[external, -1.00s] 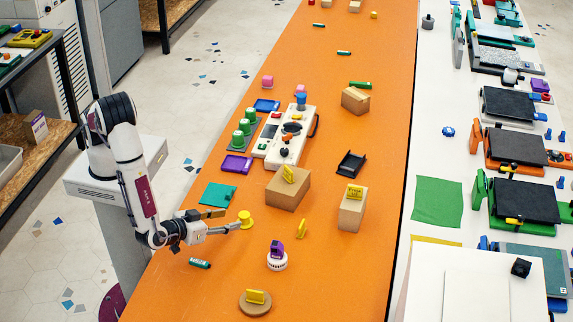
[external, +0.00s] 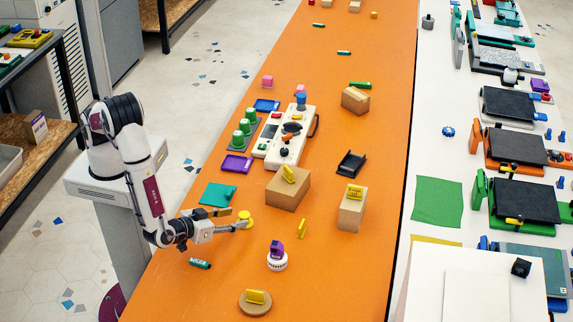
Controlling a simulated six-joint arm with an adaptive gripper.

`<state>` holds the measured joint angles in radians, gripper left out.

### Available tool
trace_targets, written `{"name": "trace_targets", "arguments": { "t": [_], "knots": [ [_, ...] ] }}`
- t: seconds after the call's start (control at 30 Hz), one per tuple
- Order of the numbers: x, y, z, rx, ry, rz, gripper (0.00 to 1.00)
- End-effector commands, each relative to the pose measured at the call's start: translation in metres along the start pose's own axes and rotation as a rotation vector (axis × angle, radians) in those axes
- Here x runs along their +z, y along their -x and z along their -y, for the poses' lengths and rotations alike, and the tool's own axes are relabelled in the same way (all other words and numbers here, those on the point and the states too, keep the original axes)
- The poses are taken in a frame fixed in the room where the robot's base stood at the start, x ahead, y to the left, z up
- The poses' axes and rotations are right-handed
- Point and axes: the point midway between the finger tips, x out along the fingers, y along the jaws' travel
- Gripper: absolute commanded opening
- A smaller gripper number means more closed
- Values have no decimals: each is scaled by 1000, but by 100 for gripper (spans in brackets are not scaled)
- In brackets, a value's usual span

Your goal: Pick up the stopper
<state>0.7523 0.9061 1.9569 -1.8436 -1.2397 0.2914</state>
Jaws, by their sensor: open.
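The stopper appears to be the small yellow knob-shaped piece (external: 245,214) standing on the orange table, just right of my arm. My gripper (external: 244,224) is open, held low and level. Its fingertips are at the yellow piece and overlap its lower part in this view. I cannot tell whether they touch it or whether it sits between them.
A teal plate (external: 218,194) and a brown piece lie behind my gripper. A green marker (external: 200,263) lies in front. A cardboard box (external: 287,190), a small upright yellow piece (external: 301,229) and a white round base with a purple block (external: 277,262) stand to the right.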

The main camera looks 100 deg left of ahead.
Motion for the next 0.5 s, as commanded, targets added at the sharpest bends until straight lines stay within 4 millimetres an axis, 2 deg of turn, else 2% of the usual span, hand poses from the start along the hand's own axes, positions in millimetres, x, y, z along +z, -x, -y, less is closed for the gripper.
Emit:
{"name": "trace_targets", "arguments": {
  "t": [0.27, 0.5],
  "knots": [
    [-1, -8, 1, -2, 0, 0, 43],
    [-3, -32, 1, -2, 1, 0, 43]
  ]
}}
